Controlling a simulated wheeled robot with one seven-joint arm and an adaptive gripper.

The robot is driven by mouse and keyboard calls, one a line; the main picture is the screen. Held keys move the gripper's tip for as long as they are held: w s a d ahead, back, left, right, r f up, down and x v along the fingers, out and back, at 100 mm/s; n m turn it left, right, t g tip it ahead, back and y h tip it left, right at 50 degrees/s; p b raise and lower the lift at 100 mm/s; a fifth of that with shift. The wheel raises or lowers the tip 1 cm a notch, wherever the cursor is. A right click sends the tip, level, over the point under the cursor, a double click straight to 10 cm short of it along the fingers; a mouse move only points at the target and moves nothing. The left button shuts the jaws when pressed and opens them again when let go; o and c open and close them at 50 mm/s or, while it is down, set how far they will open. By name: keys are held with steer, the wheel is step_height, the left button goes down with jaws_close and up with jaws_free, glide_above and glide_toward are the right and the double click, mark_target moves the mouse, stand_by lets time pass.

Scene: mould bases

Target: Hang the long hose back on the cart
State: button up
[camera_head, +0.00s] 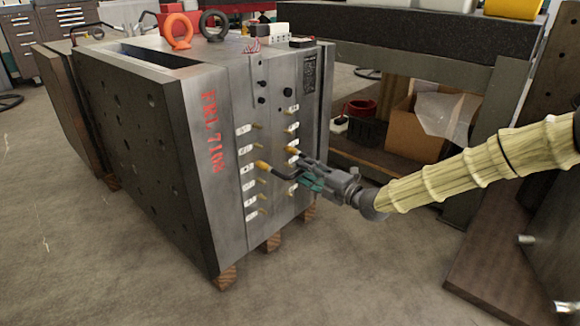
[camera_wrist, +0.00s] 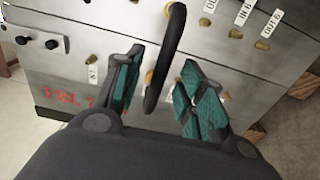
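A black hose (camera_head: 284,175) runs in a bent loop on the front face of the steel mould base (camera_head: 185,190) marked in red. One end meets a brass fitting (camera_head: 262,166); its other end looks joined near a second fitting higher to the right, partly hidden by my gripper. My gripper (camera_head: 308,177) is at this face, reaching in from the right. In the wrist view the hose (camera_wrist: 163,60) passes between the teal finger pads of my gripper (camera_wrist: 161,62). The fingers are apart, with gaps on both sides of the hose. I cannot make out a cart for certain.
Several brass fittings with white labels (camera_wrist: 242,14) surround the hose. The mould base rests on wooden blocks (camera_head: 227,277). A workbench (camera_head: 390,35) with a cardboard box (camera_head: 405,130) stands behind. A brown panel (camera_head: 485,265) lies at lower right. The floor (camera_head: 330,285) in front is clear.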

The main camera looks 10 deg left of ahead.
jaws_close()
steer(key=shift+s+d, duration=0.1)
steer(key=shift+d, duration=0.1)
steer(key=shift+p+v, duration=0.7)
steer(key=shift+v, duration=1.6)
steer(key=shift+d, duration=0.1)
steer(key=shift+p+v, duration=0.8)
steer(key=shift+v, duration=2.1)
steer(key=shift+s, duration=0.1)
